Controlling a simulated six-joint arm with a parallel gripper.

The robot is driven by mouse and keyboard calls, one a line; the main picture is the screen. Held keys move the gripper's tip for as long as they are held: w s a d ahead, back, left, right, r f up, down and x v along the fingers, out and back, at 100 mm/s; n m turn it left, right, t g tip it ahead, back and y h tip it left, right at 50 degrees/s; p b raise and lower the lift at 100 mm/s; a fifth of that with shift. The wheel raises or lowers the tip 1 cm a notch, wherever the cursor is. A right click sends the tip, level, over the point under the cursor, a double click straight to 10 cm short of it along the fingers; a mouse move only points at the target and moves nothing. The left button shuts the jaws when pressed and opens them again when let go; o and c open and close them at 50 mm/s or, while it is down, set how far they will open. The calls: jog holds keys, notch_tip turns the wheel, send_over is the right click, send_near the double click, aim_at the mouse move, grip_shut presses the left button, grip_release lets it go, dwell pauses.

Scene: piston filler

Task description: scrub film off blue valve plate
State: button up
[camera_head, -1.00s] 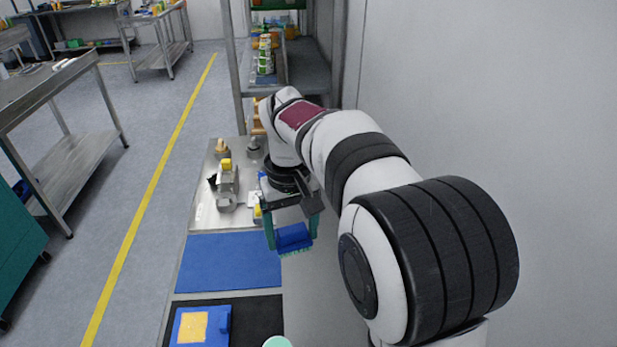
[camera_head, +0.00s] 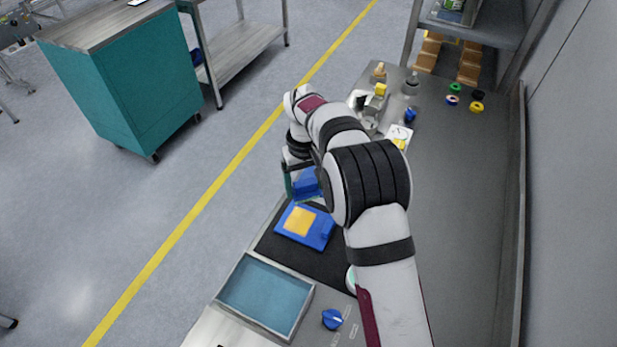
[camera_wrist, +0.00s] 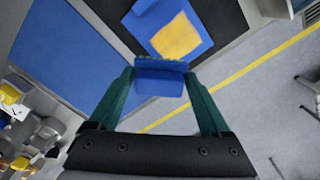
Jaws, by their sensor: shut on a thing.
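The blue valve plate (camera_head: 305,226) lies on a black mat (camera_head: 284,247), with a yellow film patch (camera_head: 299,221) on its face. It also shows at the top of the wrist view (camera_wrist: 168,26), with the yellow patch (camera_wrist: 178,36). My gripper (camera_wrist: 160,80) has teal fingers shut on a blue brush (camera_wrist: 160,78), whose bristle edge points toward the plate. In the head view the brush (camera_head: 306,183) is held above and just beyond the plate. My arm hides part of the gripper there.
A tray of blue liquid (camera_head: 265,294) sits in front of the mat, with a blue knob (camera_head: 333,319) beside it. A blue mat (camera_wrist: 62,50) shows in the wrist view. Metal fittings (camera_head: 372,110) and several coloured rings (camera_head: 454,100) stand farther back. The bench on the right is mostly bare.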

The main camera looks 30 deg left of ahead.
notch_tip(320, 180, down, 6)
jog(key=shift+r, duration=0.1)
jog(key=shift+s, duration=3.8)
jog(key=shift+w, duration=3.85)
jog(key=shift+s+d, duration=0.2)
jog(key=shift+d, duration=0.1)
jog(key=shift+s, duration=3.55)
jog(key=shift+w, duration=3.5)
jog(key=shift+w+r, duration=0.1)
jog(key=shift+w, duration=0.15)
jog(key=shift+r, duration=3.9)
